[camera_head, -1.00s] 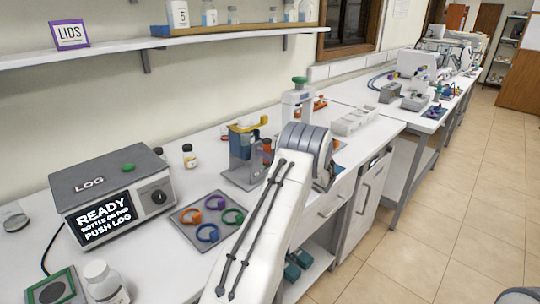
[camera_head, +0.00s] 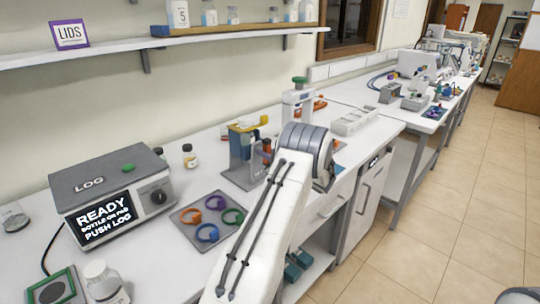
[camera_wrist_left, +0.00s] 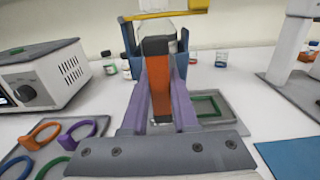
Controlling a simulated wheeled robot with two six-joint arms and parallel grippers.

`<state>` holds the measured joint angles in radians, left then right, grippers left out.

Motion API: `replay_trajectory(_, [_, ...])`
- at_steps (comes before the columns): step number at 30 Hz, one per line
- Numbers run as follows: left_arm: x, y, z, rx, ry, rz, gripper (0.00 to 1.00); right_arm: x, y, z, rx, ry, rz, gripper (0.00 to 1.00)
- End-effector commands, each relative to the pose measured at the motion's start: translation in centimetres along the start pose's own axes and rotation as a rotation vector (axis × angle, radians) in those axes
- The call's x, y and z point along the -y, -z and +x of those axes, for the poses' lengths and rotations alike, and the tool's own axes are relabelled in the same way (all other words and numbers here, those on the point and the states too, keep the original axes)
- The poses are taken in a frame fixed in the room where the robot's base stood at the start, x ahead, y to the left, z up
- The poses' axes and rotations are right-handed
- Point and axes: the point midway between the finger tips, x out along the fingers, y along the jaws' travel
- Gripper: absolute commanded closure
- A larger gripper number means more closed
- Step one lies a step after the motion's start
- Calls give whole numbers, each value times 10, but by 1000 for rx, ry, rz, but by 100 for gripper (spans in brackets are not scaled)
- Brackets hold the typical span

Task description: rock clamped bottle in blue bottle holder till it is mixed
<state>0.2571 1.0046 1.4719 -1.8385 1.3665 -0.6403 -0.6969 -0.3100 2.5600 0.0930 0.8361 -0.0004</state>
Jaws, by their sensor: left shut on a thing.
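The blue bottle holder (camera_head: 240,140) stands on the bench on a grey base, with a yellow clamp bar (camera_head: 248,124) across its top. In the left wrist view the holder's blue side (camera_wrist_left: 130,45) and the yellow bar (camera_wrist_left: 165,14) are straight ahead. My left gripper (camera_wrist_left: 160,90) has its purple fingers shut on an orange-and-black handle (camera_wrist_left: 160,75) at the front of the holder. In the head view my left arm hides most of this gripper. A pale part under the bar may be the clamped bottle; its contents cannot be made out. My right gripper is not in view.
A grey LOG device (camera_head: 112,195) with a lit screen stands at the left. A tray (camera_head: 190,203) of coloured rings lies beside it. A small bottle (camera_head: 189,155) stands behind. A white stand (camera_head: 297,105) is beyond the holder. A shelf runs above.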

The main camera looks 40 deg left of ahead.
Motion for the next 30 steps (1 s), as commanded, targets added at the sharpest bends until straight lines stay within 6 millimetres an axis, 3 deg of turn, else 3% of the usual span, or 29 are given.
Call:
replay_trajectory(10, [0, -2, -1, -1, 1, 33, 100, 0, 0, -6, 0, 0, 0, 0])
replay_trajectory(15, [1, -7, -1, -2, 3, 291, 100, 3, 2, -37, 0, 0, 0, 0])
replay_trajectory(21, [1, -5, -1, 0, 3, 623, 100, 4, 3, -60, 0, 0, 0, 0])
replay_trajectory(25, [1, -3, -1, 2, 2, 755, 100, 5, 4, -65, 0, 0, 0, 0])
replay_trajectory(30, [1, 0, -1, 3, 2, 789, 100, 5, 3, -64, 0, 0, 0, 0])
